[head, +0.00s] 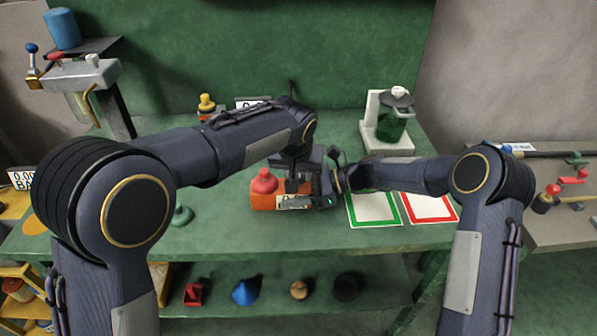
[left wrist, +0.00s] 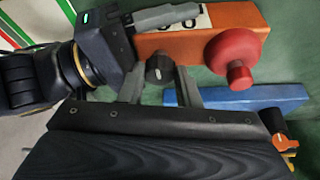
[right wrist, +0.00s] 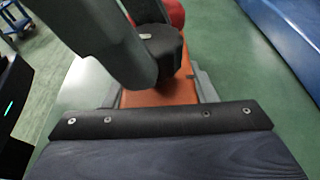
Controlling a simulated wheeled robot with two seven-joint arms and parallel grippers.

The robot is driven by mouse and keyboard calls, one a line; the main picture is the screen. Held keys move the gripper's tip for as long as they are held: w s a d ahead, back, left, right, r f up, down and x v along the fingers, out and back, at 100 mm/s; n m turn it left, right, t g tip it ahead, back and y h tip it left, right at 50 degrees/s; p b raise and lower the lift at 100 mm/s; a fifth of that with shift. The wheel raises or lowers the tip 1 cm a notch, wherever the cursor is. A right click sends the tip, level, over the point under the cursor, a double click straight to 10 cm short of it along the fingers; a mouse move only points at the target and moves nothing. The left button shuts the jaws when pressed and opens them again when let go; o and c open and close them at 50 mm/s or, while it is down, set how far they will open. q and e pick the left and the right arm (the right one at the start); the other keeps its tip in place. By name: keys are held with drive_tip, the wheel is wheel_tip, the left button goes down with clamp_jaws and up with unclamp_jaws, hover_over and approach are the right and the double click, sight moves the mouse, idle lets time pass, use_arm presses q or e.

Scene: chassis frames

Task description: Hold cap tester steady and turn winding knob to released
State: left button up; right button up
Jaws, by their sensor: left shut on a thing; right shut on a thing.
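The cap tester (head: 266,203) is an orange box on the green bench, with a red mushroom-shaped part (head: 263,181) on top and a white display beside it. Its black knob (left wrist: 160,69), apparently the winding knob, carries a pale mark (right wrist: 146,36). My left gripper (head: 297,184) comes from above and is shut on this knob, with a finger on either side. My right gripper (head: 318,200) is shut on the orange body at its right end; the body (right wrist: 160,94) shows between its fingers in the right wrist view. I cannot tell which setting the knob's mark points to.
Green-framed (head: 374,210) and red-framed (head: 430,208) mats lie to the right. A white stand with a green jar (head: 390,126) is behind them. A blue block (left wrist: 237,97) lies near the tester. The lower shelf holds several small parts, including a blue cone (head: 245,292).

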use_arm(q)
drive_tip(key=o, duration=1)
drive_tip(key=shift+r, duration=0.1)
drive_tip(key=v, duration=1.2)
use_arm(e)
drive_tip(key=o, duration=0.8)
drive_tip(key=shift+o, duration=0.2)
drive_tip(key=shift+d, duration=0.1)
